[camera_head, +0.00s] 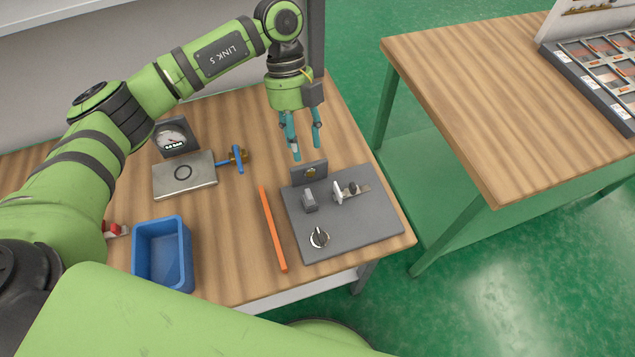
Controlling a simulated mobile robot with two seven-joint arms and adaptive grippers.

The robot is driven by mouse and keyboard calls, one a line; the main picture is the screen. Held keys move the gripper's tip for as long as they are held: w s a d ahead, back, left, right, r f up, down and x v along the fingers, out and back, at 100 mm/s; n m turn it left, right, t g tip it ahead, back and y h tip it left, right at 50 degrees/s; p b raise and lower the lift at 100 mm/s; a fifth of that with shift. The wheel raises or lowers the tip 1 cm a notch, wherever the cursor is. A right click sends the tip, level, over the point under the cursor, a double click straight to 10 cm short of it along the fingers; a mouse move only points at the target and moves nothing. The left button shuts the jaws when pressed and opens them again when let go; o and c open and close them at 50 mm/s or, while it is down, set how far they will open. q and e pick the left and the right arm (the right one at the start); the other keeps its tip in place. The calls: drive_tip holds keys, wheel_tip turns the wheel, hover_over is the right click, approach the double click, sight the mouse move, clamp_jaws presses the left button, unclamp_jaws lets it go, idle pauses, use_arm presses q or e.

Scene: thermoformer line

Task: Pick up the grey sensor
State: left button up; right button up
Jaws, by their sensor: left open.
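A dark grey panel (352,228) lies at the right front of the near wooden table. A small grey block (309,201), which looks like the grey sensor, stands on its left half. My left gripper (307,151) points down with its blue fingers apart and nothing between them. It shows above the panel's back edge, behind the grey block and apart from it. The exact height is hard to tell. My right gripper is not in view.
On the panel are a small upright plate (309,173), a white-tipped part (338,192) and a round knob (319,237). An orange strip (272,229), a blue bin (163,256), a metal plate (184,177) and a gauge (174,138) are left. A second table (480,110) stands right.

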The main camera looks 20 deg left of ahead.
sight(306, 193)
use_arm(q)
drive_tip(key=x, duration=0.3)
drive_tip(key=b+x, duration=0.1)
drive_tip(key=x, duration=0.2)
drive_tip(key=a+x, duration=0.1)
drive_tip(key=x, duration=0.2)
drive_tip(key=shift+f, duration=0.15)
drive_tip(key=shift+x, duration=1.2)
drive_tip(key=shift+d+f, duration=0.15)
drive_tip(key=shift+f, duration=0.25)
drive_tip(key=shift+c, duration=0.8)
clamp_jaws()
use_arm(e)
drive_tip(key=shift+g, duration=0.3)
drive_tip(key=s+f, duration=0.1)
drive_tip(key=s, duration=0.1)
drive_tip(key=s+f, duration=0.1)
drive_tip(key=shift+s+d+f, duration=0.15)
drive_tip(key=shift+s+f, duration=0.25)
